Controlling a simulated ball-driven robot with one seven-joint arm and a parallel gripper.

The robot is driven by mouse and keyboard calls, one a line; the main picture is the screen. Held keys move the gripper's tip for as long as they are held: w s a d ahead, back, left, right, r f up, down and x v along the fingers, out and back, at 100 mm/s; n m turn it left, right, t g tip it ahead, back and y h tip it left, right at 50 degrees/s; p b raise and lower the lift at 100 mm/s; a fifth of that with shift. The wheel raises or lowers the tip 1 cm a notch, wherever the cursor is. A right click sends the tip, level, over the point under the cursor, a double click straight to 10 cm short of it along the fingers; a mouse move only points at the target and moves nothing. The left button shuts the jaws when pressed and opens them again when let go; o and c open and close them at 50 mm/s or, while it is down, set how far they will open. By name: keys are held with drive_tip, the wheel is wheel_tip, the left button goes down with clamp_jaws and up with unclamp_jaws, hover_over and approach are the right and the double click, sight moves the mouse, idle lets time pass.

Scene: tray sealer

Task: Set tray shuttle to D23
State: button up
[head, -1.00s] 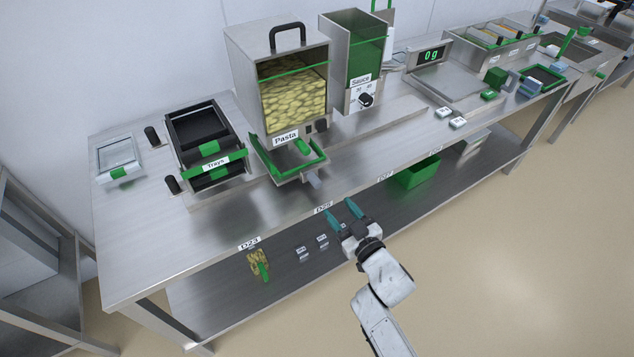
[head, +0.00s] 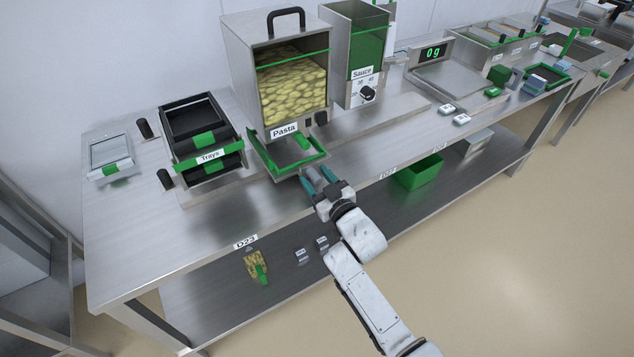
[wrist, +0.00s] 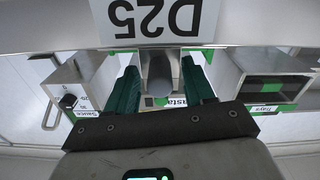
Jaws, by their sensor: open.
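The tray shuttle (head: 282,172) is a green-edged frame on the table under the pasta dispenser (head: 290,90). Its grey handle (head: 313,174) sticks out toward the table's front edge. My gripper (head: 318,178) is open at that edge, its teal fingers pointing at the shuttle. In the wrist view the grey handle (wrist: 161,72) shows between the open fingers (wrist: 160,90), with gaps visible beside it. The D25 label (wrist: 153,17) is upside down there. The D23 label (head: 245,242) sits on the front edge, farther left, below the tray stack.
A Trays holder (head: 205,150) with black trays stands left of the shuttle. A sauce dispenser (head: 367,60) stands to the right. A green bin (head: 418,172) sits on the lower shelf. The tabletop front between D23 and the tray holder is bare.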

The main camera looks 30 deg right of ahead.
clamp_jaws()
idle(0.5)
